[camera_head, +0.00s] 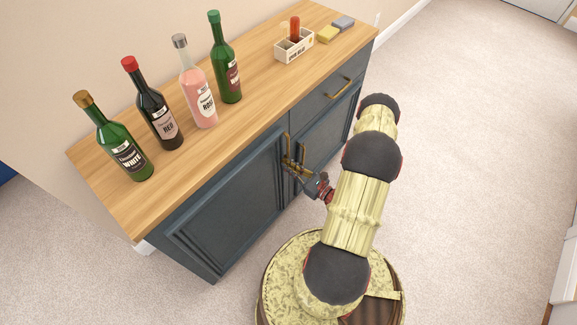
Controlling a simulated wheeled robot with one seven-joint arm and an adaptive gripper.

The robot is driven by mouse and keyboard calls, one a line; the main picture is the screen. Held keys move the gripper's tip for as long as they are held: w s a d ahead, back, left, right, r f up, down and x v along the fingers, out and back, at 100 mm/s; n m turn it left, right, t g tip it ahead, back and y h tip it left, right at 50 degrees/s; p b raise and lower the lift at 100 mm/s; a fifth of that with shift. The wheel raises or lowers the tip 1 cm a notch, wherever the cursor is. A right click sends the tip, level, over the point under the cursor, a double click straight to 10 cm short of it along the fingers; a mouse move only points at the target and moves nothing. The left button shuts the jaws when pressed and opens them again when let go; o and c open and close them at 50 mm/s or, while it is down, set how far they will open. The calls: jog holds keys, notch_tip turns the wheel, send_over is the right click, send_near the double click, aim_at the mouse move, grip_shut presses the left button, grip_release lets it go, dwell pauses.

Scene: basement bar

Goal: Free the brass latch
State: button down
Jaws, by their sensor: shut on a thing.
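The brass latch (289,161) sits at the seam between the two dark blue cabinet doors, just below the wooden top. It looks small, and its exact position is too fine to make out. My gripper (304,174) is at the latch, reaching in from the right, and is shut on it. The fingertips and part of the latch overlap, so the exact contact is hidden. The left cabinet door (225,205) looks closed. The right door (324,140) is partly hidden behind my arm.
Several bottles, including a green one (225,65), stand along the back left of the countertop (262,100). A drawer with a brass handle (339,88) is above the right door. Open carpet (470,150) lies to the right.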

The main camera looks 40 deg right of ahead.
jog(key=shift+n, duration=0.6)
jog(key=c, duration=2.2)
grip_release()
jog(key=shift+s, duration=0.1)
jog(key=s, duration=1.1)
jog(key=shift+s+d, duration=0.4)
jog(key=shift+d, duration=0.05)
